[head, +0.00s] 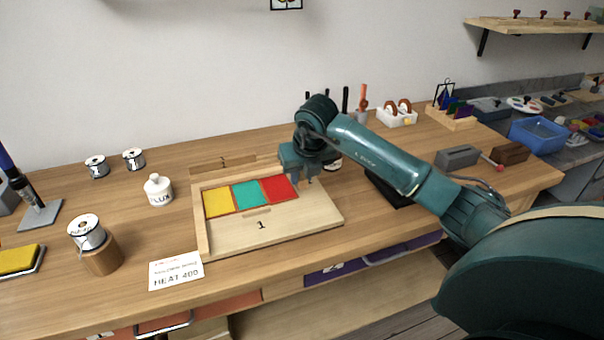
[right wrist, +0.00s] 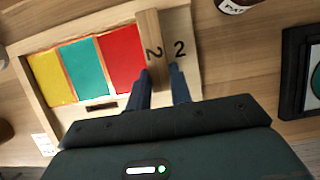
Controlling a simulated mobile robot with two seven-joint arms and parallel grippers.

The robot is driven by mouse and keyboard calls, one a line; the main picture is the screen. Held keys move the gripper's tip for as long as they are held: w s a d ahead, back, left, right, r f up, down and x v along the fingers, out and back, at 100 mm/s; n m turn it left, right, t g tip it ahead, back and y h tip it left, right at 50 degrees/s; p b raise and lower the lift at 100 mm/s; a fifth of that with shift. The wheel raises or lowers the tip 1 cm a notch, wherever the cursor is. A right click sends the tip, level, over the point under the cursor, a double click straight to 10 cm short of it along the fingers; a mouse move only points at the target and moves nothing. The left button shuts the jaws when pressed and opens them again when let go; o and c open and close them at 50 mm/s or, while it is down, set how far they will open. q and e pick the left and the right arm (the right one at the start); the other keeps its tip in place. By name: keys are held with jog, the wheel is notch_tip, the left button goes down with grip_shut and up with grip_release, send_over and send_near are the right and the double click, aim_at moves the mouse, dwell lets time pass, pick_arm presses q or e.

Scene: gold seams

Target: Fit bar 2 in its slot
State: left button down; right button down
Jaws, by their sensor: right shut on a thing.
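Bar 2 (right wrist: 153,45) is a pale wooden bar marked "2". In the right wrist view, one end sits between the fingers of my right gripper (right wrist: 159,86), which is shut on it. The bar lies along the right edge of the red pane, beside a "2" printed on the wooden board (right wrist: 183,78). I cannot tell whether it touches the board. In the head view my right gripper (head: 304,180) is over the right end of the board (head: 300,222) and hides the bar. My left gripper is not in view.
Yellow (head: 217,202), green (head: 248,194) and red (head: 279,188) panes lie side by side on the board. Another bar (head: 224,163) lies behind it. A flux bottle (head: 158,190) and a "HEAT 400" card (head: 176,271) are at left. Bare table lies in front.

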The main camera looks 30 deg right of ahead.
jog(key=shift+f+b, duration=0.85)
jog(key=shift+f, duration=0.1)
dwell(1.3)
jog(key=c, duration=1.2)
grip_release()
jog(key=shift+o, duration=0.6)
jog(key=o, duration=0.4)
jog(key=shift+r+p, duration=2.4)
jog(key=shift+r, duration=1.15)
